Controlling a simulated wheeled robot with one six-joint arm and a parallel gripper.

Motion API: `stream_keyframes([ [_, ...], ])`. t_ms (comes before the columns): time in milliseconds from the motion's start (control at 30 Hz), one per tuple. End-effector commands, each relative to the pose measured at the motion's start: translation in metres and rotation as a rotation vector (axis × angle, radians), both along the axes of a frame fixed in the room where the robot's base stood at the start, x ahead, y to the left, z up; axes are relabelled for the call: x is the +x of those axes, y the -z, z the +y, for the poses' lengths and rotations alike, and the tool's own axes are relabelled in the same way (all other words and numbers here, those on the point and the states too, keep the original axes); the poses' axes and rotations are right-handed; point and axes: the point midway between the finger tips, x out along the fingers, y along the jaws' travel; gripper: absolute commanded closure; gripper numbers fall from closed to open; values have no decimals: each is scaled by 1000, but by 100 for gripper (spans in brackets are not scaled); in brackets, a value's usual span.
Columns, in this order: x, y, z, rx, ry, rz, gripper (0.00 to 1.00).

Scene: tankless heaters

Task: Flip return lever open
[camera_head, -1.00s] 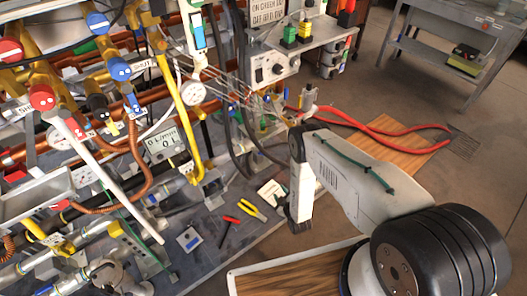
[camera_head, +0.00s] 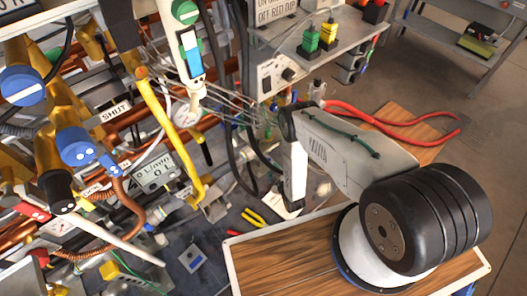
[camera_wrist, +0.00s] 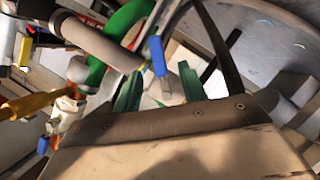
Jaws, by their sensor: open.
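My gripper (camera_wrist: 160,88) shows in the wrist view with its two green fingers apart. A small blue-sleeved lever (camera_wrist: 158,56) shows between and beyond the fingers; I cannot tell whether either finger touches it. In the head view, my arm hides the gripper. Several valve handles stand at the left: a blue one (camera_head: 76,146), a larger blue one (camera_head: 22,86) and a black one (camera_head: 58,186). A long yellow bar (camera_head: 160,115) runs down beside the meter. No label that I can read marks the return lever.
A flow meter (camera_head: 155,172) sits among copper pipes and hoses. Pliers with yellow handles (camera_head: 254,217) lie on the grey bench. A shelf (camera_head: 345,40) with switches stands behind. A grey cart stands far right.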

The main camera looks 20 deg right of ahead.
Motion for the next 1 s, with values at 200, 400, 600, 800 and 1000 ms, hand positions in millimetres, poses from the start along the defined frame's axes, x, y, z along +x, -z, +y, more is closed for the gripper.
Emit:
stream_keyframes([
  [200, 9, 2, -2, -1, 3, -4, 58],
  [400, 39, 10, 1, 0, 3, -5, 58],
  [600, 64, 19, 5, 0, 2, -2, 58],
  [800, 75, 21, 7, 0, 1, -1, 58],
  [1000, 75, 21, 8, 0, 1, -1, 58],
])
